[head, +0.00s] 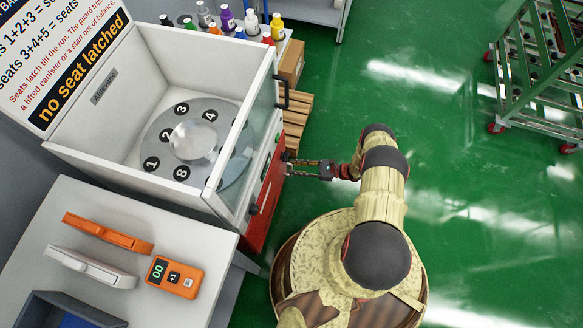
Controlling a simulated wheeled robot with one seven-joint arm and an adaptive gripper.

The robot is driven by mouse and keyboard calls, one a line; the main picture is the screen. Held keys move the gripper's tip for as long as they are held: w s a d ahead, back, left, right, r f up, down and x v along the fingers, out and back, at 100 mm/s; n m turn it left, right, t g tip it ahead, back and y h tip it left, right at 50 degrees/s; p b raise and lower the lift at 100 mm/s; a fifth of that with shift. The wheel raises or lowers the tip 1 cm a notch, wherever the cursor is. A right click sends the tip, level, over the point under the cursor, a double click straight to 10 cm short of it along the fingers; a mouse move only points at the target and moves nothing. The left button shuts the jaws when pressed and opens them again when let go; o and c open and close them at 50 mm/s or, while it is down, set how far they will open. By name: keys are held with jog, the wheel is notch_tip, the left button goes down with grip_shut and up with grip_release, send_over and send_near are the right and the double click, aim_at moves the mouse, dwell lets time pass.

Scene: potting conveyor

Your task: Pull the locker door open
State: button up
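The locker is the red cabinet under the white machine, and its red door (267,194) faces right in the head view. I see the door steeply from above, as a narrow strip that looks closed. My gripper (289,166) reaches left to this red front, near its upper edge. Its two fingers lie roughly level, with a narrow gap between them. The fingertips meet dark parts at the door. I cannot tell whether they touch or hold a handle there.
Above the locker is a white machine (110,135) with a numbered disc (213,115) and a glass guard (240,150) with a black handle (283,93). A cardboard box (290,62) and wooden pallet (297,112) stand behind. A green rack (535,75) is far right; the green floor between is clear.

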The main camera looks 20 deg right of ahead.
jog(key=shift+x, duration=1.1)
jog(key=shift+c, duration=1.2)
jog(key=c, duration=0.4)
grip_shut()
